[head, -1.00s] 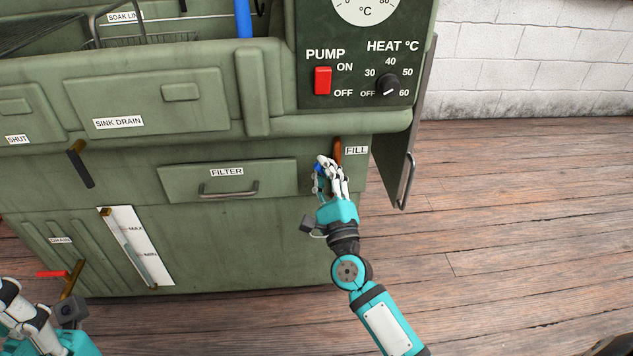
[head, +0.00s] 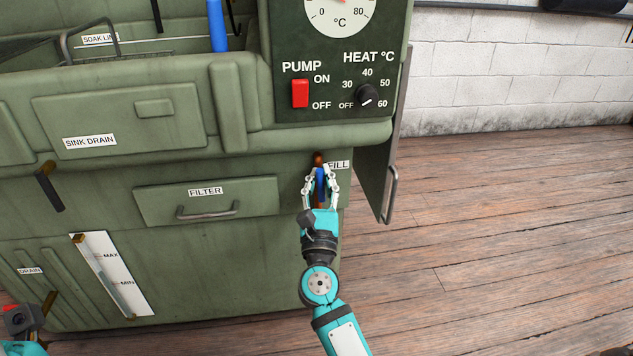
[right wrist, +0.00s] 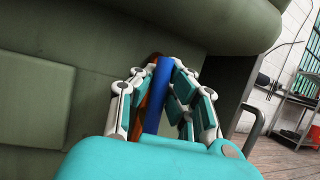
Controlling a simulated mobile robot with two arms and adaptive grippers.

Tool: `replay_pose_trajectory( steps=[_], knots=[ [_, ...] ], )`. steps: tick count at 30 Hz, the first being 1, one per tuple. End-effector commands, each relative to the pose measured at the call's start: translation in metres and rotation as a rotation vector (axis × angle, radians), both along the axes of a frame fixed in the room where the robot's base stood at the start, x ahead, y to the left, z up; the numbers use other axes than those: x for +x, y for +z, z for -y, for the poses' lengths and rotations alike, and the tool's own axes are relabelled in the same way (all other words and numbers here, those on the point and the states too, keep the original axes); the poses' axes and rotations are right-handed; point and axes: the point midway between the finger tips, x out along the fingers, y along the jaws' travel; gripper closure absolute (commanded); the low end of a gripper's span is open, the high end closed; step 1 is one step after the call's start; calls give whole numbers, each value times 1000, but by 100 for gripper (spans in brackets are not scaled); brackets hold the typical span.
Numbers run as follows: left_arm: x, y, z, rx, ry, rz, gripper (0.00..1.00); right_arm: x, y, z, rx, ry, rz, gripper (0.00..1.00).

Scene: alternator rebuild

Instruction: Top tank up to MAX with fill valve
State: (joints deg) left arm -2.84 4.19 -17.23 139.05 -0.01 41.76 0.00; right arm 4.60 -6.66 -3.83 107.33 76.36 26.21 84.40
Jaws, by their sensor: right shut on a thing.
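The fill valve has a blue lever (head: 321,184) in front of a brown-orange pipe (head: 318,159), beside the FILL label (head: 339,165). My right gripper (head: 320,178) is shut on the blue lever. In the right wrist view the lever (right wrist: 159,95) stands between the fingers (right wrist: 160,80), nearly in line with the pipe (right wrist: 146,106). The level gauge (head: 112,274) on the lower left of the cabinet has MAX and MIN marks; its liquid level is too small to read surely. Part of my left gripper (head: 20,322) shows at the lower left edge; its fingers are not clear.
The filter drawer (head: 207,201) is left of the fill valve. The pump switch (head: 300,94) and heat knob (head: 367,96) are on the panel above. An open cabinet door (head: 377,160) stands out to the right. Wooden floor (head: 480,230) is free at right.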

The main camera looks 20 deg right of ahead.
Motion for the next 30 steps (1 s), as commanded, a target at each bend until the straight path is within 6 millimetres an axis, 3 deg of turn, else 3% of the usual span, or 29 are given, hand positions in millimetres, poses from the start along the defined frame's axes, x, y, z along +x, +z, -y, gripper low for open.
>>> replay_pose_trajectory(
  steps=[18,19,25,30],
  knots=[
    [-1,1,0,-1,1,5,100,-2,-2,7,35,-15,7,100],
    [-1,1,0,-2,1,6,100,-2,-2,7,35,-15,7,91],
    [-1,1,-1,-3,1,6,100,-2,-2,5,36,-9,7,65],
    [-1,1,-1,-3,1,6,100,-1,-1,4,36,-6,9,62]
  ],
)
